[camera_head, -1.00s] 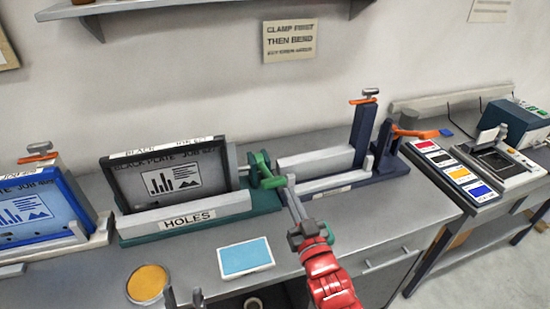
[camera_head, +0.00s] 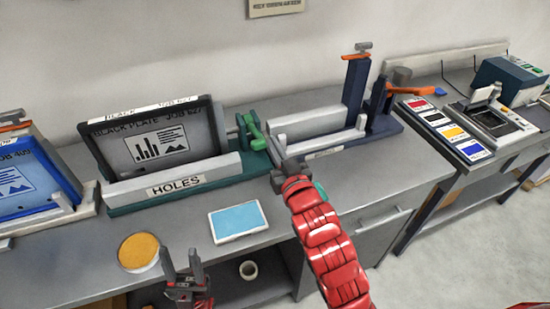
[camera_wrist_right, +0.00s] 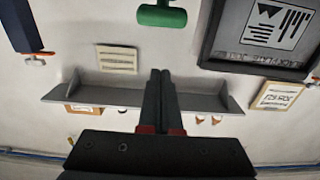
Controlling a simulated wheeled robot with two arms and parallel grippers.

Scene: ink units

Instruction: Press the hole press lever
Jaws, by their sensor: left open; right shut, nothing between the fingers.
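The hole press (camera_head: 180,185), labelled HOLES, stands on the bench with a black-framed plate (camera_head: 158,142) in it. Its green lever (camera_head: 254,132) is at the right end of the press; the green handle shows at the top of the right wrist view (camera_wrist_right: 162,16). My right gripper (camera_head: 279,142) is shut and empty, just right of the lever in the head view. In the right wrist view its fingers (camera_wrist_right: 160,75) show a gap to the green handle. My left gripper (camera_head: 182,262) is open and empty, low at the front edge of the bench.
A blue-framed plate (camera_head: 30,180) stands at the left. A blue pad (camera_head: 238,222) and an orange round dish (camera_head: 139,251) lie in front of the press. A dark blue bending device (camera_head: 356,100) stands right of the lever. Colour cards (camera_head: 434,117) lie further right.

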